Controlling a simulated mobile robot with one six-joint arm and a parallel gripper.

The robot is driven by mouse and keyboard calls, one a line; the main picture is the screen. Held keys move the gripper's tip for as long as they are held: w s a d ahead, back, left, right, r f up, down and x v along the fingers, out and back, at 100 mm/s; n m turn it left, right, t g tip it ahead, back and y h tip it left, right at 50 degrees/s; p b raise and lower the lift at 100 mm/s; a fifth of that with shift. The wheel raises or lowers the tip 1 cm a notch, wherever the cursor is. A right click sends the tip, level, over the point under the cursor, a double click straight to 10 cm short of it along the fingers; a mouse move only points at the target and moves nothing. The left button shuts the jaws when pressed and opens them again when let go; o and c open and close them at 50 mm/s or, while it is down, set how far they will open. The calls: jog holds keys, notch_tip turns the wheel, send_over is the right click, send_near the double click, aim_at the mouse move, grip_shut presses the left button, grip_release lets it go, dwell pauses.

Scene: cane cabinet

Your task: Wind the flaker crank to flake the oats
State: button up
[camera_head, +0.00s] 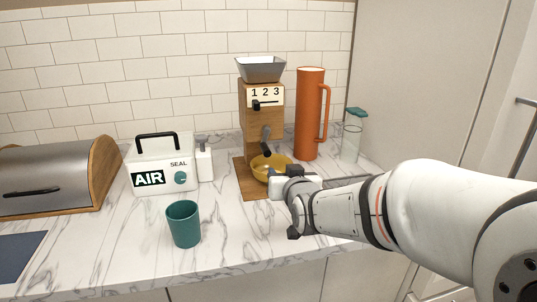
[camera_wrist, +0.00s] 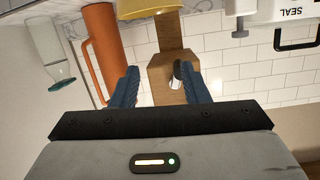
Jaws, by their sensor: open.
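The flaker (camera_head: 247,125) is a wooden block with a grey hopper (camera_head: 261,68) and a "1 2 3" slider plate on its front. Its crank (camera_head: 266,140) has a grey arm with a dark handle hanging down and slightly to the right. A yellow bowl (camera_head: 262,166) stands at its foot, partly hidden by my gripper (camera_head: 284,176). In the upside-down wrist view, my blue fingers (camera_wrist: 160,67) are open with the flaker's wooden body (camera_wrist: 168,76) beyond them. A grey and dark crank part (camera_wrist: 177,75) shows close beside the right finger. I see nothing held.
An orange jug (camera_head: 309,115) stands right of the flaker, with a teal-lidded glass jar (camera_head: 351,140) beyond. Left are a white AIR SEAL box (camera_head: 155,160) and a metal bread bin (camera_head: 45,182). A teal cup (camera_head: 183,224) stands in front; counter around it is clear.

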aim_at(265, 146)
jog(key=w+a+r+t, duration=0.1)
jog(key=w+a+r+t+y, duration=0.1)
jog(key=a, duration=0.1)
jog(key=shift+w, duration=0.15)
jog(key=x, duration=0.7)
jog(key=shift+w, duration=0.1)
jog(key=shift+c, duration=0.4)
grip_shut()
